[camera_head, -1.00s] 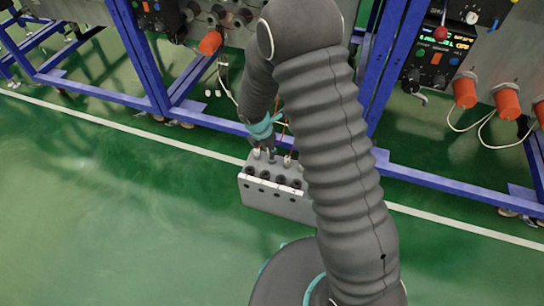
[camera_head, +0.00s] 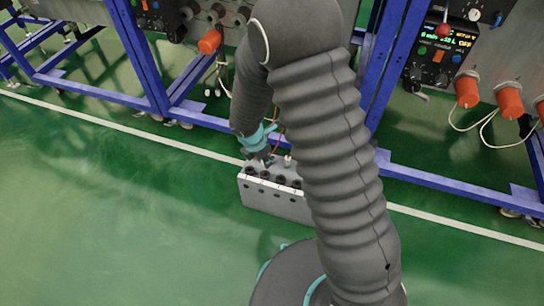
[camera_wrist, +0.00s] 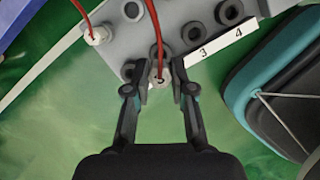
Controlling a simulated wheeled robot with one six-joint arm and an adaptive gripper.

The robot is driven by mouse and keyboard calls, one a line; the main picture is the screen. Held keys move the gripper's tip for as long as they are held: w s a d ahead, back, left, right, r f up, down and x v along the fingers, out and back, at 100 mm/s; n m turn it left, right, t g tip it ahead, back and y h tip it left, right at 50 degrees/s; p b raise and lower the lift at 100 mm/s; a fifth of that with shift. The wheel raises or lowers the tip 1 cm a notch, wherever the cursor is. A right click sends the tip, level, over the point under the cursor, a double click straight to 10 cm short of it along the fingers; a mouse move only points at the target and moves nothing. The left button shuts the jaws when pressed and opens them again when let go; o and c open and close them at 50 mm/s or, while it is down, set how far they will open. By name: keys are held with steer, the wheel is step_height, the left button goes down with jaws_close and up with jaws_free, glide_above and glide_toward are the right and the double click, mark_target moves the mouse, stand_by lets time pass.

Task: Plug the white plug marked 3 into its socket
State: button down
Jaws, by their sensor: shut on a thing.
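My gripper (camera_wrist: 159,80) is shut on a white plug (camera_wrist: 161,81) with a small dark mark, hard to read but like a 3. A red cable runs up from it. The grey socket block (camera_head: 275,208) stands on the floor, with round dark sockets and a white number strip (camera_wrist: 220,42) showing 3 and 4. In the wrist view the plug is over the block's edge, near the socket (camera_wrist: 189,33) by the 3; whether it touches the block I cannot tell. In the head view my gripper (camera_head: 264,159) is low over the block's back left and hides the plug.
A second white plug (camera_wrist: 96,35) with a red cable stands on the block, at the wrist view's upper left. Blue frames (camera_head: 450,187) with control panels and orange caps (camera_head: 467,92) stand behind. Green floor (camera_head: 110,220) is clear to the left.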

steer(key=shift+s, duration=0.1)
stand_by(0.3)
glide_above(283, 180)
steer(key=a, duration=0.1)
steer(key=shift+b, duration=0.45)
stand_by(0.4)
steer(key=shift+f, duration=0.1)
steer(key=shift+f+b, duration=1.35)
steer(key=shift+f, duration=0.25)
steer(key=shift+f+b, duration=0.95)
steer(key=shift+f, duration=0.45)
stand_by(1.4)
steer(key=c, duration=0.9)
jaws_free()
steer(key=p+v, duration=0.6)
steer(key=v, duration=0.1)
